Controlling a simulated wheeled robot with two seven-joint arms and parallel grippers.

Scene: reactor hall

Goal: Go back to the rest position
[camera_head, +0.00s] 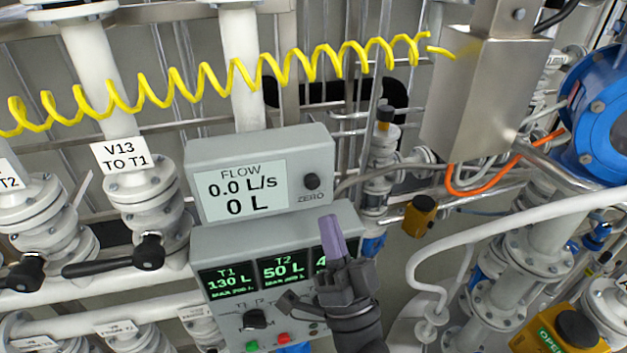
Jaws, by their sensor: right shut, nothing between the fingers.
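My right gripper (333,240) is in front of the lower control panel (218,246), at its right side. Its purple fingers are shut together and hold nothing. It covers part of the panel's rightmost display and some of the controls below. The panel reads T1 130 L and T2 50 L. I cannot tell whether the gripper touches the panel. My left gripper is not in view.
A valve labelled V13 TO T1 (143,190) with a black handle stands left. A yellow coiled cable (205,82) spans the top. A steel box (487,85), a blue flanged part (600,115), a white curved pipe (500,222) and a yellow OPEN box (560,335) are right.

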